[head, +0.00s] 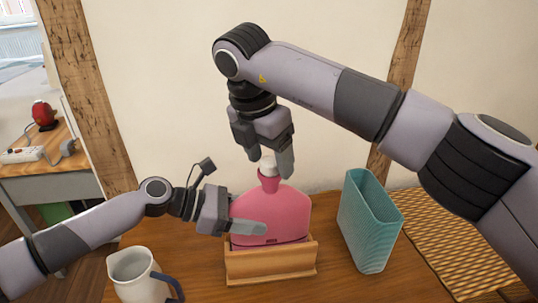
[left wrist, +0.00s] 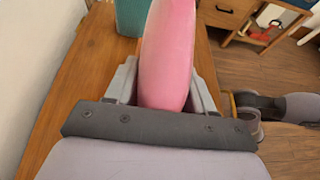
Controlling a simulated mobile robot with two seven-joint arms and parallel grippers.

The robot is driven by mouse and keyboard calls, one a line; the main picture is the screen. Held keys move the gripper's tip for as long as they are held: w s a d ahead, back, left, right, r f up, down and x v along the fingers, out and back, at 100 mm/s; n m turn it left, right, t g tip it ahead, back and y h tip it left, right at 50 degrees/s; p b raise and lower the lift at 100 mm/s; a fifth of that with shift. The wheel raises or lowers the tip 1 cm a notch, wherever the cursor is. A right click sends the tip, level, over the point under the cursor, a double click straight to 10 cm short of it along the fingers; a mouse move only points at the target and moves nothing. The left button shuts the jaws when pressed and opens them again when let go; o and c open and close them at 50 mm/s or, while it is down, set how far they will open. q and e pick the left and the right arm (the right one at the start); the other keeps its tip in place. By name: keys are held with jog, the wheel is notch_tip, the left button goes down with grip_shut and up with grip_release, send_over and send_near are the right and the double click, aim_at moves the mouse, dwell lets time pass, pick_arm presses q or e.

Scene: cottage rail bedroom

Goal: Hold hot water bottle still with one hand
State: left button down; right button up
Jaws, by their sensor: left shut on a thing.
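The pink hot water bottle (head: 285,205) stands upright in a wooden holder (head: 270,265) on the table. Its narrow neck carries a white stopper (head: 267,166) at the top. My left gripper (head: 262,228) reaches in from the left and is shut on the bottle's body; one finger lies across its front. In the left wrist view the bottle (left wrist: 167,55) stands between both fingers. My right gripper (head: 268,160) points down from above, with its fingers at the stopper. Whether they grip the stopper or only flank it is unclear.
A white jug (head: 133,272) with a dark handle stands at front left. A teal ribbed container (head: 362,225) stands right of the holder, near a woven mat (head: 450,235). The wall is close behind. A side desk (head: 35,160) holds a red object and a power strip.

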pick_arm(q)
jog(key=shift+f, duration=0.1)
pick_arm(e)
jog(key=v, duration=1.2)
jog(key=shift+s, duration=0.1)
pick_arm(q)
jog(key=shift+c, duration=1.6)
grip_release()
jog(key=p+v, duration=0.2)
jog(key=v, duration=0.5)
pick_arm(e)
notch_tip(320, 180, up, 2)
pick_arm(q)
jog(key=shift+a, duration=0.15)
